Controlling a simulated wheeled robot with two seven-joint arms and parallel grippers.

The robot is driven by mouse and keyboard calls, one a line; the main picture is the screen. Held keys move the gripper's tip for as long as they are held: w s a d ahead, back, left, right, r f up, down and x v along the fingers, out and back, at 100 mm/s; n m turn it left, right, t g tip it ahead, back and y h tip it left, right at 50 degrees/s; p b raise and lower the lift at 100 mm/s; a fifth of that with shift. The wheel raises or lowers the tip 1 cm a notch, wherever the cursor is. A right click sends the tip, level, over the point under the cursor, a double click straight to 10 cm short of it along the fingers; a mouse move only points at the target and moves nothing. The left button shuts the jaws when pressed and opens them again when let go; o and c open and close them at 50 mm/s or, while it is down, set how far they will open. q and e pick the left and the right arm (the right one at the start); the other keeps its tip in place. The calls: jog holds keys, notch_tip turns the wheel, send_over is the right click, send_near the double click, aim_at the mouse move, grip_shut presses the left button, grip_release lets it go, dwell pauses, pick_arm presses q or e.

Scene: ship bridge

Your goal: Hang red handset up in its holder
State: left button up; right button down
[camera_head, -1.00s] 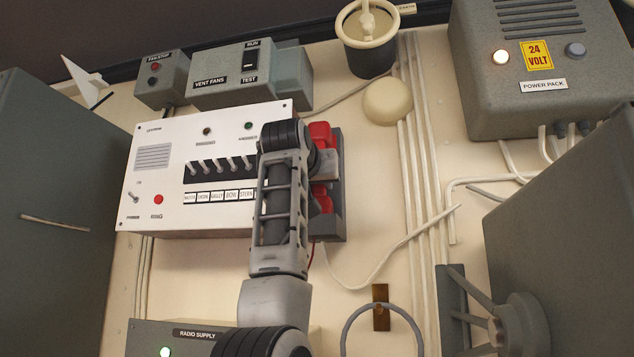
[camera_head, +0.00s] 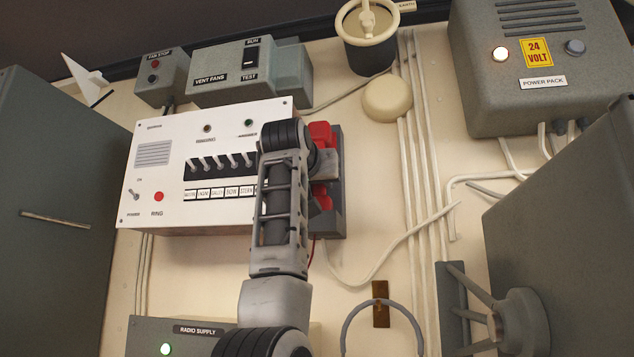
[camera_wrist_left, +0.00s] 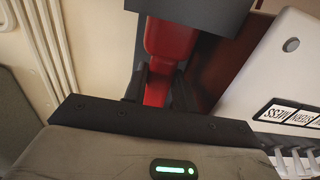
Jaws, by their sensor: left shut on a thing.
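The red handset (camera_head: 321,133) is at the right end of the white intercom panel, upright along its dark grey holder (camera_head: 335,222). My left gripper (camera_head: 325,165) is at the handset's middle, and my arm hides part of handset and holder. In the left wrist view the gripper (camera_wrist_left: 160,88) is shut on the red handset (camera_wrist_left: 166,42), one dark finger on each side. A dark grey block crosses the handset's end at the top of that view. I cannot tell whether the handset is fully seated. My right gripper is not in view.
The white panel (camera_head: 150,190) with switches is directly left of the holder. Cables (camera_head: 415,150) run down the wall to the right. A grey ring (camera_head: 385,306) is below. Large grey cabinets (camera_head: 45,270) stand at both sides. The wall just right of the holder is mostly clear.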

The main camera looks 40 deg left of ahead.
pick_arm(q)
jog(key=shift+f, duration=0.35)
jog(key=shift+f+b, duration=0.55)
jog(key=shift+b, duration=0.1)
dwell(0.9)
dwell(0.8)
jog(key=o, duration=1)
jog(key=shift+f, duration=0.1)
